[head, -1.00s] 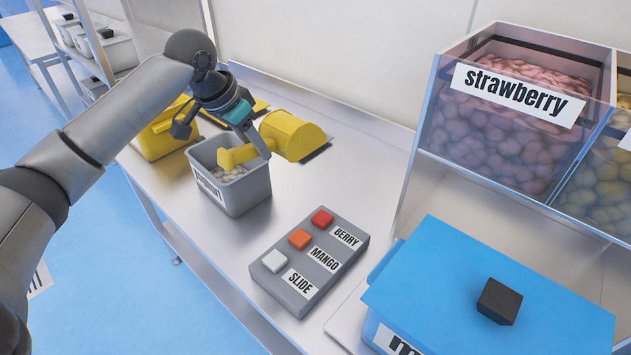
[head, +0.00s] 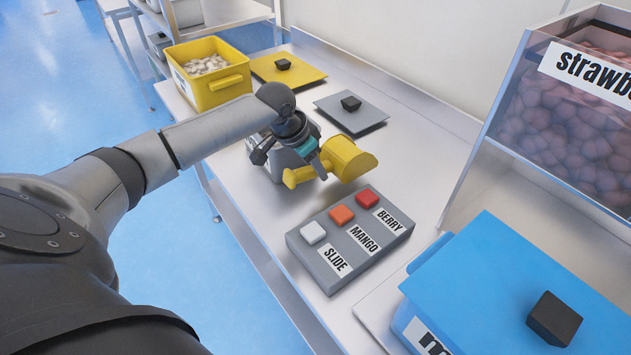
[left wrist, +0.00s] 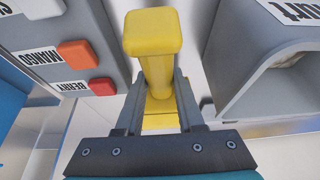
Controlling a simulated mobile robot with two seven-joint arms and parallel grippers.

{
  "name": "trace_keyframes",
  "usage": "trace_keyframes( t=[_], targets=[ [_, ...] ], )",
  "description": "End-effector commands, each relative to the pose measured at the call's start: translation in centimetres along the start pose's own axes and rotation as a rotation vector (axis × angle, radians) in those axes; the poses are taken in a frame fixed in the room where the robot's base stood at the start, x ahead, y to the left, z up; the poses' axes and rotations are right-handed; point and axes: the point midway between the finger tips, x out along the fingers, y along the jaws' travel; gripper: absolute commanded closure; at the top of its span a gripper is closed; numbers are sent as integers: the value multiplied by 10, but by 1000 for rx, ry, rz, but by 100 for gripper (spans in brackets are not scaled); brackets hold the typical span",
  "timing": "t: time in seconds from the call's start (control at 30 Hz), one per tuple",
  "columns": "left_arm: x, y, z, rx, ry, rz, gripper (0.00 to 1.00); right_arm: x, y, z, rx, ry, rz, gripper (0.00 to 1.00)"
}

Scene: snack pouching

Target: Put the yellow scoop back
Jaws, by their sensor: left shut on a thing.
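The yellow scoop (head: 348,158) is in my left gripper (head: 310,168), which is shut on its handle. In the head view the scoop is above the table, between the grey bin (head: 262,165) and the button box (head: 352,245). My gripper and wrist hide most of the bin. In the left wrist view the scoop's handle (left wrist: 152,35) stands between the fingers, and the rest of the scoop is largely hidden behind them. My right gripper is not in view.
A yellow bin (head: 228,99) of pale pieces stands at the back left. A yellow lid (head: 300,68) and a grey lid (head: 370,112) lie on the table (head: 425,130). A blue-lidded box (head: 490,270) is at the right front, below the strawberry container (head: 550,130).

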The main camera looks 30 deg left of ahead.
Motion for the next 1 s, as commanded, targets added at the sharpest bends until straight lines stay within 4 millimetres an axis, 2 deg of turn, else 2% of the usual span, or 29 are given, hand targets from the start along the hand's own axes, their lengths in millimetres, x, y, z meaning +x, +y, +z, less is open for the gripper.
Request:
trace_keyframes(
  t=[0.3, 0.63, 0.67, 0.9, 1.0],
  targets=[
    [37, 0, 16, -1, -1, 0, 100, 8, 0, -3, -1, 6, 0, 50],
    [40, 0, 17, 1, 1, -1, 100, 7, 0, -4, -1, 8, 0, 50],
    [40, 0, 18, 1, -1, 0, 62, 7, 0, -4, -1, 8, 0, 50],
    [40, 0, 18, 1, -1, 0, 35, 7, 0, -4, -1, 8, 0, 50],
    [40, 0, 18, 1, -1, 0, 33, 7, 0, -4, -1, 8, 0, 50]
  ],
)
